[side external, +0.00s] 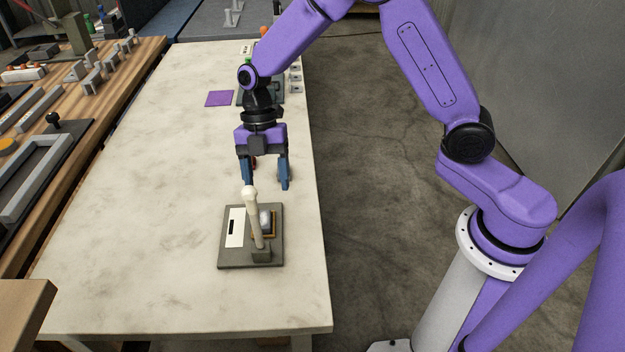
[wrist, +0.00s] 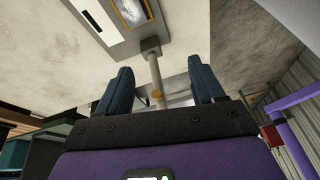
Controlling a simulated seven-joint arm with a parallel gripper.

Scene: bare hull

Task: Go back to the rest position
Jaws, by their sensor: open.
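My gripper (side external: 265,182) hangs above the pale table (side external: 130,220), with its two blue fingers apart and pointing down. It is open, and nothing shows between its fingers. Just in front of it in the side view stands a dark grey plate fixture (side external: 227,258) with a cream-coloured upright lever (side external: 254,220), a white panel (side external: 235,228) and a framed light grey part (side external: 265,222). In the wrist view the lever (wrist: 155,68) shows beyond and between the open fingers (wrist: 160,90). I cannot tell the exact gap between fingers and lever.
A purple square (side external: 219,98) lies flat farther back on the table. Another dark fixture with small grey blocks (side external: 296,78) stands behind my gripper. A wooden bench (side external: 120,75) with grey parts runs along the left. The table's left and middle surface is clear.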

